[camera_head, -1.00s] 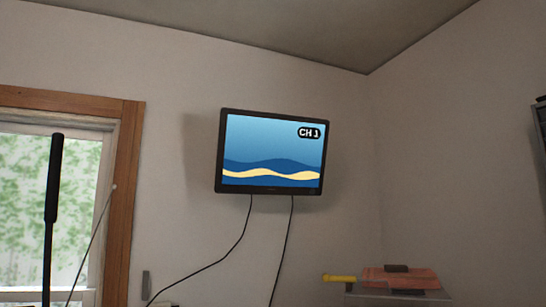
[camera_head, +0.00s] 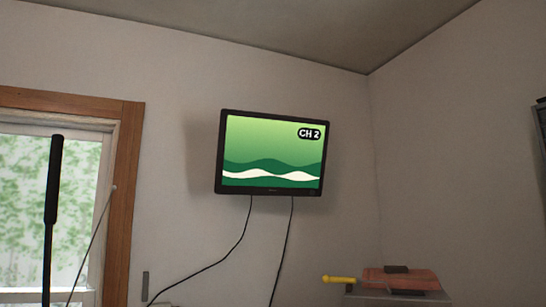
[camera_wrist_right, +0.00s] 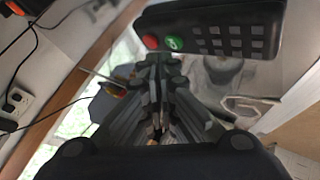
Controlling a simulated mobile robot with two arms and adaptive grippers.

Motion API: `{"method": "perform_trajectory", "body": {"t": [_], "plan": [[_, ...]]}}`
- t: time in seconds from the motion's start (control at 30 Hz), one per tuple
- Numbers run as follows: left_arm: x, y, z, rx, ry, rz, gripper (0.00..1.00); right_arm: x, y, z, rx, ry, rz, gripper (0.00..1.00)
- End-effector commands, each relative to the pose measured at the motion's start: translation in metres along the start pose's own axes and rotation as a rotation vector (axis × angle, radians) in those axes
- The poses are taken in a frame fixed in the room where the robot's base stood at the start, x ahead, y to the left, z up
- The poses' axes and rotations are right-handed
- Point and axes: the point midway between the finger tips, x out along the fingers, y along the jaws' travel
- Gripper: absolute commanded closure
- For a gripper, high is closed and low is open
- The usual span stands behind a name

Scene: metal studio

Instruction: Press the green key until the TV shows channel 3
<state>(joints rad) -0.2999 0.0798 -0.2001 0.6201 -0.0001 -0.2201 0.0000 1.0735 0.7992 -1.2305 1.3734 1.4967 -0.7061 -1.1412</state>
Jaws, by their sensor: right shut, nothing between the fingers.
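The TV (camera_head: 272,152) hangs on the wall in the head view. Its screen is green with waves and reads CH 2. A dark remote (camera_wrist_right: 215,32) shows at the top of the right wrist view. Its green key (camera_wrist_right: 174,43) sits just right of a red key (camera_wrist_right: 150,42), with several dark keys further right. My right gripper (camera_wrist_right: 156,62) is shut and empty. Its fingertips are just below the red and green keys in the picture; I cannot tell if they touch the remote. My left gripper is not in view.
Two cables hang below the TV. A window (camera_head: 50,210) is at the left of the head view. A reddish object (camera_head: 402,280) and a yellow-handled tool (camera_head: 340,279) lie at the lower right. A wall socket (camera_wrist_right: 18,100) shows in the wrist view.

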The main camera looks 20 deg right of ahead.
Motion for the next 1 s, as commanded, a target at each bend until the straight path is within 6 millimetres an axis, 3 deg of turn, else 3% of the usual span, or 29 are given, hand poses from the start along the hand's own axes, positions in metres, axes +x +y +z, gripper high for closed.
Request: {"method": "perform_trajectory", "body": {"t": [0.7,1.0], "plan": [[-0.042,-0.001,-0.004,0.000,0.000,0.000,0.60,-0.041,0.029,-0.030,0.001,0.000,-0.001,1.00],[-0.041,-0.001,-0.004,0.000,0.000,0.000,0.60,-0.042,0.030,-0.030,0.000,0.000,-0.001,1.00]]}}
